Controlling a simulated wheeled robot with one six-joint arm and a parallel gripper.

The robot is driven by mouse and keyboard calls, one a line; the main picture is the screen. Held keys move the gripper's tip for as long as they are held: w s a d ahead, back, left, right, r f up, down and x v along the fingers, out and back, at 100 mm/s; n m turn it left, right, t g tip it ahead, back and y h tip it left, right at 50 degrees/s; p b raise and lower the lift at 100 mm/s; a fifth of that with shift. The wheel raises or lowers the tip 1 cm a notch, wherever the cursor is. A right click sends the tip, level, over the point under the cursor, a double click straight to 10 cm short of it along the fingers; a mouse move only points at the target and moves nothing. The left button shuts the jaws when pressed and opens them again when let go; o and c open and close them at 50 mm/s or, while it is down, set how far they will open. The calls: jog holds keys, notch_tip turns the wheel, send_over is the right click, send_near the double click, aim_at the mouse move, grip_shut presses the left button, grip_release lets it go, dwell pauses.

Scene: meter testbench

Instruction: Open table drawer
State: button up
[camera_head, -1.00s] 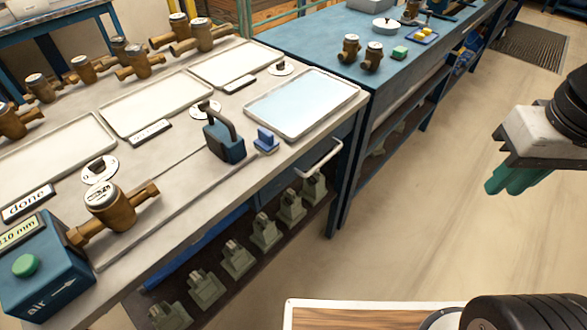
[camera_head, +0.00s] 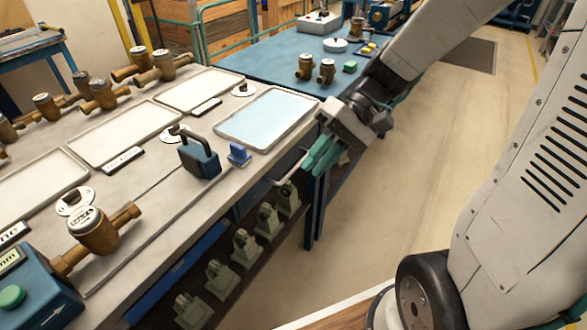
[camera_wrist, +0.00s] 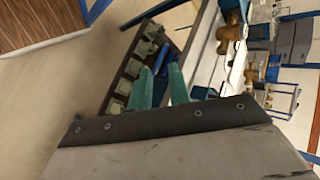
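The table drawer (camera_head: 250,200) is a dark blue front below the tabletop's front edge, under the light-blue tray. It appears shut. Its pale bar handle (camera_head: 288,174) sticks out from the front. My gripper (camera_head: 314,166) has green fingers and is just right of the handle, overlapping its far end in the head view. I cannot tell whether they touch. In the wrist view my gripper (camera_wrist: 160,78) shows its two fingers apart with nothing clearly held between them. The handle is not clearly visible there.
The testbench (camera_head: 170,230) carries brass meters, white trays and a blue clamp (camera_head: 199,158). The light-blue tray (camera_head: 265,117) lies above the drawer. Several grey-green fixtures stand on the lower shelf. A blue table (camera_head: 285,52) stands behind. The floor to the right is clear.

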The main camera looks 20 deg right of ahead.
jog(key=w+d+f+m+t+y, duration=0.3)
jog(key=w+f+t+y, duration=0.15)
jog(key=w+f, duration=0.5)
jog(key=m+t, duration=0.4)
jog(key=t, duration=0.2)
send_near(295, 167)
jog(key=x, duration=1)
jog(key=shift+f, duration=0.3)
grip_shut()
